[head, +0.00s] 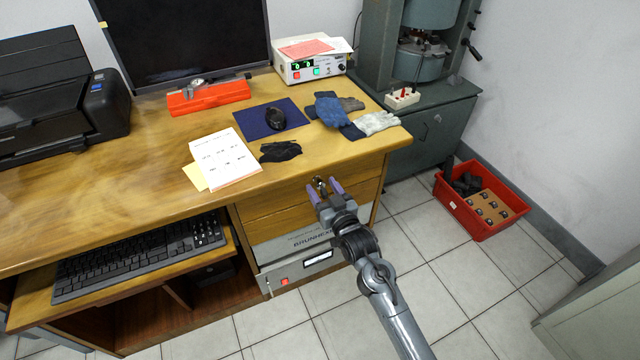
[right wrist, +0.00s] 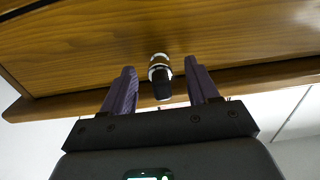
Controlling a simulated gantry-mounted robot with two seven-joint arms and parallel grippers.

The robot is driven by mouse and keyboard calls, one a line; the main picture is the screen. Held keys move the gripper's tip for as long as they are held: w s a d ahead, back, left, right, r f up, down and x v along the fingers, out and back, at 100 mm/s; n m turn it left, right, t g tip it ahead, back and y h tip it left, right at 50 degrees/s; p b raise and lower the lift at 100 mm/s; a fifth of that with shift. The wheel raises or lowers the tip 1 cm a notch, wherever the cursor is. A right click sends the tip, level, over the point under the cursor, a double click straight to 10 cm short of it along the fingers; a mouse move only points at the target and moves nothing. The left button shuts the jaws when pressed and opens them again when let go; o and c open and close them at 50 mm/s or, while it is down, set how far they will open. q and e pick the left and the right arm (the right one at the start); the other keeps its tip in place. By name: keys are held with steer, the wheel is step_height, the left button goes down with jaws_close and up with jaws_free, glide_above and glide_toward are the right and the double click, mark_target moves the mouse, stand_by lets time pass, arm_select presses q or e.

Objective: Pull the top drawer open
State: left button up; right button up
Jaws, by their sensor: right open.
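The top drawer (head: 358,176) is a wooden front just under the desk top, on the right side of the desk. It looks shut. Its knob (head: 321,184) is a small dark and metallic piece; in the right wrist view the knob (right wrist: 159,72) sticks out from the wood between my fingers. My right gripper (head: 324,190) is open, its two purple fingers on either side of the knob. In the right wrist view my right gripper (right wrist: 162,85) shows a gap between each finger and the knob. My left gripper is not in view.
A second drawer (head: 270,228) and a grey instrument (head: 295,262) sit below. Gloves (head: 375,123), a black glove (head: 281,151) and papers (head: 222,158) lie on the desk above. A red crate (head: 481,230) stands on the floor at right. The tiles before the desk are clear.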

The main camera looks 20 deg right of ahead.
mark_target(328, 195)
steer(key=c, duration=1.1)
steer(key=shift+o, duration=0.2)
steer(key=shift+s+d+r+p, duration=0.1)
steer(key=shift+s+r+p, duration=0.05)
steer(key=shift+s+p, duration=0.55)
steer(key=shift+s+d+p, duration=0.1)
steer(key=shift+s+p, duration=0.85)
steer(key=shift+s, duration=0.05)
steer(key=s+p, duration=0.2)
steer(key=s, duration=0.1)
steer(key=shift+s+d+p, duration=0.1)
steer(key=shift+d+p, duration=0.1)
steer(key=shift+p, duration=0.1)
steer(key=shift+s+d+p, duration=0.1)
steer(key=shift+s+p, duration=0.65)
steer(key=shift+s, duration=0.45)
steer(key=shift+f, duration=0.2)
